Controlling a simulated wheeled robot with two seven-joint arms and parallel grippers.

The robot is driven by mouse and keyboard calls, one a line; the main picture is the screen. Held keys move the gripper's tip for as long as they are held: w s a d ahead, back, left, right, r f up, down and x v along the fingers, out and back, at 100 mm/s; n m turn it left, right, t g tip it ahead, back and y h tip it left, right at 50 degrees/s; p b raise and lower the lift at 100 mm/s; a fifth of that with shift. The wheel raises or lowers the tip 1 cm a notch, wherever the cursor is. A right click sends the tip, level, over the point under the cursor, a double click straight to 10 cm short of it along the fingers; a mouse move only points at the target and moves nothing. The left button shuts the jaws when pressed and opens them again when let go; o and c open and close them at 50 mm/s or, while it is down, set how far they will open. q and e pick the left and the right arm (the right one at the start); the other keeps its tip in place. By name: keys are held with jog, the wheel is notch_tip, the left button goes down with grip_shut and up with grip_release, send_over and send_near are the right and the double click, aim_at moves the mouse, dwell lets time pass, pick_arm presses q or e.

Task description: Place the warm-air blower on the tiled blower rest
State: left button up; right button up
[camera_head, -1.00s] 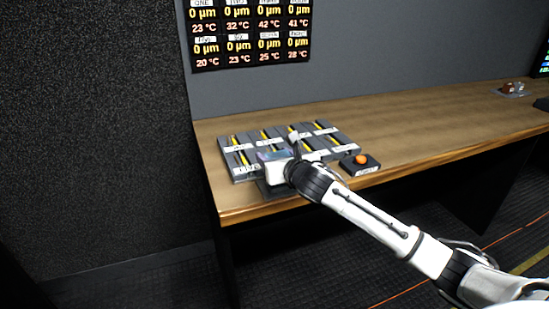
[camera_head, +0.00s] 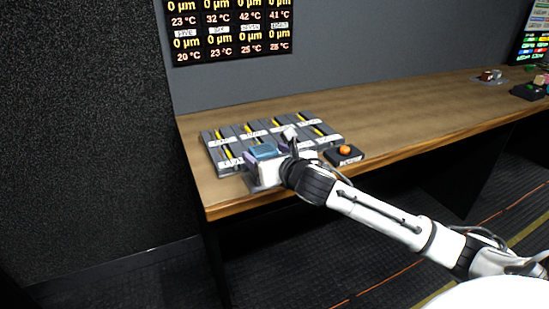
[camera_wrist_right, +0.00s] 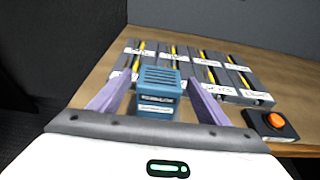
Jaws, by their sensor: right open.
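The warm-air blower (camera_wrist_right: 158,92) is a blue box with a slotted top and a label on its near face. In the right wrist view it stands between the two purple fingers of my right gripper (camera_wrist_right: 160,78), which is open, with a gap on each side. In the head view the blower's blue top (camera_head: 262,150) shows at the tip of my right gripper (camera_head: 270,150), near the desk's front edge. A grey block (camera_head: 262,186) shows under the gripper; I cannot tell whether it is the tiled rest. My left gripper is out of view.
A grey panel of sliders (camera_head: 230,132) with yellow strips and white labels lies right behind the blower. A black box with an orange button (camera_head: 344,152) sits to its right. A dark wall stands at left.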

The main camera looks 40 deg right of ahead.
jog(key=v, duration=0.5)
jog(key=shift+s+a, duration=0.15)
jog(key=shift+s, duration=0.05)
jog(key=shift+s+a, duration=0.1)
jog(key=shift+s, duration=0.15)
jog(key=s+a+f+m+g+y, duration=0.1)
jog(key=s+a+f+m, duration=0.25)
jog(key=f, duration=0.35)
jog(key=s+a+f+m+g+y, duration=0.1)
jog(key=s+a+f+m, duration=0.15)
jog(key=f+m, duration=0.35)
jog(key=s+a+f+m+g+y, duration=0.1)
jog(key=s+a+f+m+y, duration=0.2)
jog(key=f, duration=0.5)
jog(key=s+a+f+m+g, duration=0.1)
jog(key=s+a+f+m, duration=0.5)
jog(key=s+m, duration=0.2)
jog(key=s+a+f+m+g, duration=0.1)
jog(key=s+a+f+m, duration=0.5)
jog(key=m, duration=0.5)
jog(key=shift+s+f+g+y, duration=0.3)
jog(key=shift+s+f, duration=0.2)
jog(key=shift+s, duration=0.7)
jog(key=shift+d, duration=0.1)
